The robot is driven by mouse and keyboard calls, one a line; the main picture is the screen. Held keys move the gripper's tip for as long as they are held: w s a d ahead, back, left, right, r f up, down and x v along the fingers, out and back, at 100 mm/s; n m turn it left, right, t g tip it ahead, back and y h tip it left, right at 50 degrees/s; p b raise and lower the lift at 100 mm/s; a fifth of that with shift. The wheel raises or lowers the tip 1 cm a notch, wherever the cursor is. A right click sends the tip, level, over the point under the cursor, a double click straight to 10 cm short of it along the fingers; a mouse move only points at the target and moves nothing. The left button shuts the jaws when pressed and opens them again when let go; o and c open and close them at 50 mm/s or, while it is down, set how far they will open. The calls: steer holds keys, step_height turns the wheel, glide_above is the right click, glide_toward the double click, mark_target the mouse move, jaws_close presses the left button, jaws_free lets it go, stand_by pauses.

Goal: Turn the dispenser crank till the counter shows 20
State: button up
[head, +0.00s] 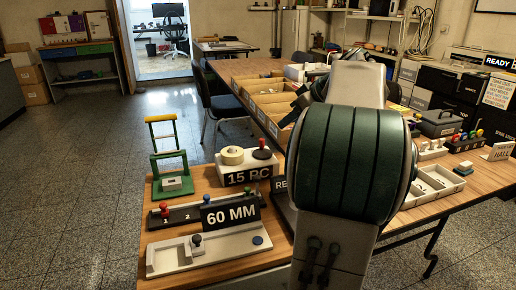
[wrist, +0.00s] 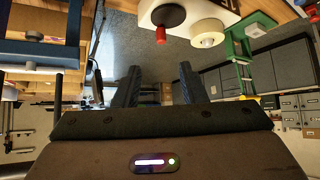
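The dispenser (head: 246,170) is a white box on the left part of the table. It bears a cream roll (head: 232,155) and a black disc with a red knob, the crank (head: 262,150). Its front sign reads 15 with letters like PC. In the wrist view the crank (wrist: 167,20) and the cream roll (wrist: 208,34) show upside down at the top. My gripper (wrist: 158,78) has its two dark fingers apart with nothing between them, and it is clear of the crank. In the head view my arm hides most of the gripper.
A green and yellow frame (head: 168,165) stands left of the dispenser. A 60 MM sign (head: 231,212) and a grey fixture (head: 205,250) are in front. Wooden bins (head: 257,112) lie behind. White trays (head: 433,187) are on the right, beyond my arm.

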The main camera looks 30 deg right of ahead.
mark_target(262, 140)
steer(key=b+x, duration=0.3)
steer(key=x, duration=1)
steer(key=shift+w+a+f+b, duration=0.15)
steer(key=shift+w+f+b, duration=0.1)
steer(key=shift+b, duration=0.05)
jaws_close()
